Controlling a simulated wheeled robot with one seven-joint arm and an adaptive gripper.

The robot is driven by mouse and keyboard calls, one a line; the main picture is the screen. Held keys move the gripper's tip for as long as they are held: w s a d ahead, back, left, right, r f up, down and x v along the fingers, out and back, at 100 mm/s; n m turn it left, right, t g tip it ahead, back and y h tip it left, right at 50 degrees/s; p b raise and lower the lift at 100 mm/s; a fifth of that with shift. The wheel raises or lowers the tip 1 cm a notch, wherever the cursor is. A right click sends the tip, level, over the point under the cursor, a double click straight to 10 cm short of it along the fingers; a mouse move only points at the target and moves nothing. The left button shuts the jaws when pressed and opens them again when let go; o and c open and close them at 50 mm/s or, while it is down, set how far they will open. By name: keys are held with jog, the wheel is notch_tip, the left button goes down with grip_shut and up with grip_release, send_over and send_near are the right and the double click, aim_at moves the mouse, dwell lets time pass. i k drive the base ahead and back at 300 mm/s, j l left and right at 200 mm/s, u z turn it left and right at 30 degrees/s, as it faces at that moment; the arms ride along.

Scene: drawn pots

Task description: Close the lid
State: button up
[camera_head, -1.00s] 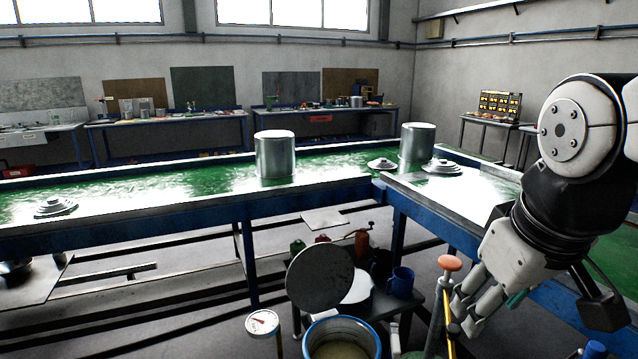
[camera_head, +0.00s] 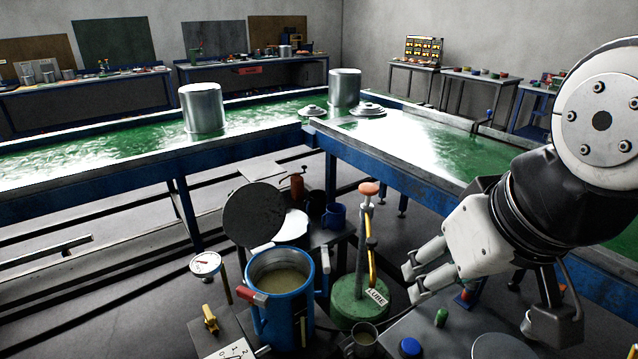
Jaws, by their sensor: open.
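A green-based stand (camera_head: 358,302) with an orange knob and a label rises between pot and gripper. A dial gauge (camera_head: 206,263) stands left of the pot. A blue mug (camera_head: 334,216) is behind. A grey cup (camera_head: 362,340) is in front. Green-topped tables (camera_head: 110,153) run behind.

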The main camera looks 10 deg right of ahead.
aim_at(254, 213)
jog(key=k+l+z, duration=0.15)
jog(key=k, duration=0.95)
jog(key=k+z, duration=0.15)
jog(key=z, duration=0.25)
jog(key=k+z, duration=0.2)
jog(key=z, duration=0.15)
jog(key=k+l+z, duration=0.1)
jog(key=z, duration=0.3)
jog(key=j+z, duration=0.35)
jog(key=j, duration=6.7)
jog(key=i+j, duration=0.15)
jog(key=j, duration=0.5)
